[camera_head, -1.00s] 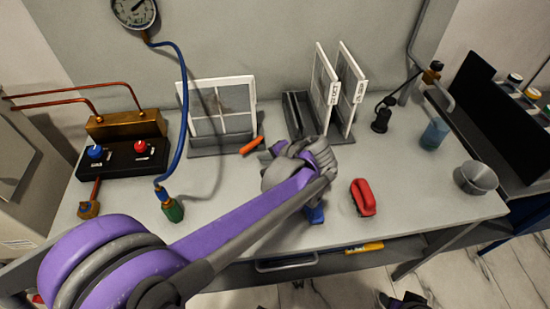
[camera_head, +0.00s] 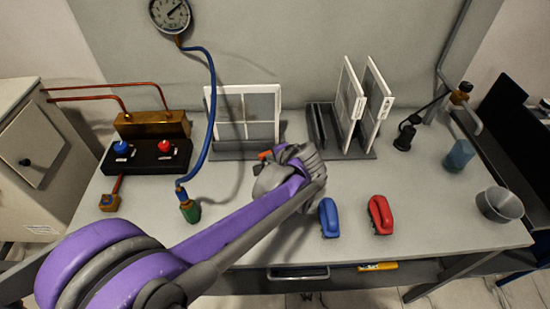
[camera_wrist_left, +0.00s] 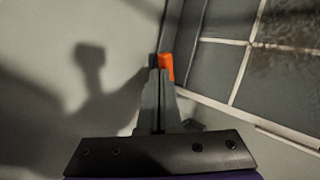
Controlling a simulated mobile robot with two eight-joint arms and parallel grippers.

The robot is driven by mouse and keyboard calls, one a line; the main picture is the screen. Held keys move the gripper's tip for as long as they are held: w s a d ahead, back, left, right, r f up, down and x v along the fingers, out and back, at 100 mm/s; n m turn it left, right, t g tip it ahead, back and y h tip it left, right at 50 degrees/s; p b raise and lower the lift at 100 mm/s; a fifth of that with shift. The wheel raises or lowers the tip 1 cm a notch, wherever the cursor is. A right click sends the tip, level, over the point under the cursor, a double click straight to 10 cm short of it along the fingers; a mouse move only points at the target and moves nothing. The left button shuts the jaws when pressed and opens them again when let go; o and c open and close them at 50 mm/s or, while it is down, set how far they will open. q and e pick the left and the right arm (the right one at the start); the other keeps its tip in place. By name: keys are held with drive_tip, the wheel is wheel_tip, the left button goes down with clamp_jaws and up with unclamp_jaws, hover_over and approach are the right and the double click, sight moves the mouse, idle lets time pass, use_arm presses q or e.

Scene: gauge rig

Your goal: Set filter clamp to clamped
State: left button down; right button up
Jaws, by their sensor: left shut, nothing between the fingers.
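The filter clamp appears to be the orange lever (camera_head: 265,155) by the foot of the white-framed filter panel (camera_head: 244,117). My left gripper (camera_head: 272,158) is right at it and hides much of it in the head view. In the left wrist view the orange lever (camera_wrist_left: 166,66) stands just beyond the tips of my left gripper (camera_wrist_left: 161,76). The fingers are shut with nothing between them. I cannot tell whether they touch the lever. The filter panel fills the right of that view. My right gripper is not in view.
A rack with two upright panels (camera_head: 358,105) stands right of the clamp. A blue hose (camera_head: 211,110) hangs left of the filter. A metal bowl (camera_head: 498,204) stands far right.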

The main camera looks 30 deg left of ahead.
use_arm(q)
drive_tip(key=shift+s+a+r+m+t, duration=0.1)
drive_tip(key=shift+a+m+t, duration=0.2)
drive_tip(key=shift+a+m, duration=0.15)
drive_tip(key=shift+w+a, duration=0.2)
drive_tip(key=shift+a, duration=0.45)
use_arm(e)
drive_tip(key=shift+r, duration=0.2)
use_arm(q)
drive_tip(key=shift+d, duration=0.1)
